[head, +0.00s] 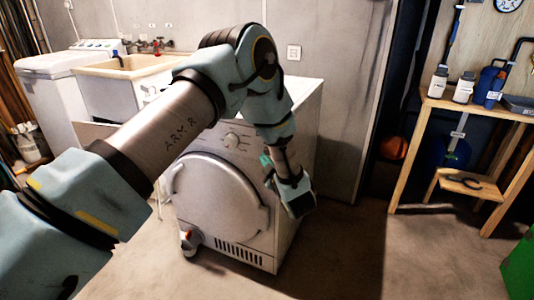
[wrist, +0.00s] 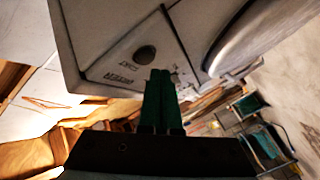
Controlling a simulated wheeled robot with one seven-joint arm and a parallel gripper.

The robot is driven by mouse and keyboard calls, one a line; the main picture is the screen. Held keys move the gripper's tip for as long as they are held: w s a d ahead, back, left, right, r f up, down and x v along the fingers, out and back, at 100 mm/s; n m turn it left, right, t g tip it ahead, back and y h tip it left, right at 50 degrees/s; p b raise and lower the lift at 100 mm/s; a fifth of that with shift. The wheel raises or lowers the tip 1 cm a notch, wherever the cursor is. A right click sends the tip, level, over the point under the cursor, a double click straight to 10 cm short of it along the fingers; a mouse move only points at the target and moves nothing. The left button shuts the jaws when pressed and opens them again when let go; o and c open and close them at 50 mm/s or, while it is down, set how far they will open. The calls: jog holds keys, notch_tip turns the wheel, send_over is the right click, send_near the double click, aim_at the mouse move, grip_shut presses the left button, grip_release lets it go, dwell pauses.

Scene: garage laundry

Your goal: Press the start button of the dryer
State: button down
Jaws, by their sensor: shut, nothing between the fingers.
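The dryer (head: 215,190) is a white front-loader with a round door (head: 215,195) that looks shut. A round knob (head: 232,139) sits on its front panel above the door. In the wrist view the dryer's panel (wrist: 110,50) shows a dark round control (wrist: 145,54) with small printing beside it. I cannot tell whether this control is the start button. My gripper (head: 266,160) is at the right part of the dryer's front. Its green fingers (wrist: 158,75) are together and empty, with tips beside the printed panel area. Contact with the panel cannot be told.
A sink (head: 125,68) and a white washer (head: 60,65) stand at the left. A wooden bench (head: 440,103) with bottles and a wooden step stool (head: 468,183) are at the right. A green box (head: 520,270) is at the lower right. The floor (head: 350,250) right of the dryer is clear.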

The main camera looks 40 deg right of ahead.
jog(key=shift+d, duration=0.1)
jog(key=shift+w+d+b, duration=0.2)
jog(key=shift+d+b, duration=0.05)
jog(key=shift+b, duration=0.05)
jog(key=shift+w+d, duration=0.2)
jog(key=shift+d, duration=0.15)
dwell(0.9)
jog(key=shift+a, duration=0.1)
jog(key=shift+s+a, duration=0.4)
jog(key=shift+a, duration=0.2)
jog(key=shift+a, duration=0.1)
jog(key=shift+s+a, duration=0.4)
jog(key=shift+a, duration=0.3)
jog(key=shift+s+a, duration=0.4)
jog(key=shift+a, duration=0.3)
jog(key=shift+s+a, duration=0.4)
jog(key=shift+a, duration=0.3)
